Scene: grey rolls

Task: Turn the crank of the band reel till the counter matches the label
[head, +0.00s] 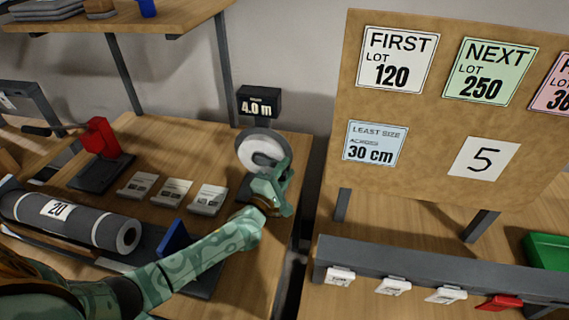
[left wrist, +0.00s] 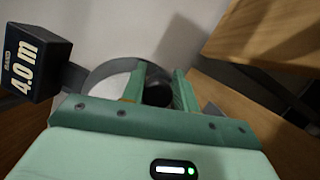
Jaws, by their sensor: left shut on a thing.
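The band reel (head: 258,148) is a pale disc on the back right of the wooden bench. Its black counter (head: 258,104) stands above it and reads 4.0 m; the same reading shows on the counter in the left wrist view (left wrist: 32,62). My left gripper (head: 273,180) is in front of the reel. In the left wrist view its green fingers (left wrist: 158,88) are shut on the dark round crank knob (left wrist: 156,84). The crank arm is mostly hidden. A white card (head: 485,158) on the board reads 5. My right gripper is out of view.
The board also holds cards reading 120 (head: 396,60), 250 (head: 490,70) and 30 cm (head: 375,143). A grey roll (head: 85,222) labelled 20 lies on the left. A red device (head: 100,137) and three small label blocks (head: 172,190) stand on the bench. A gap separates the benches.

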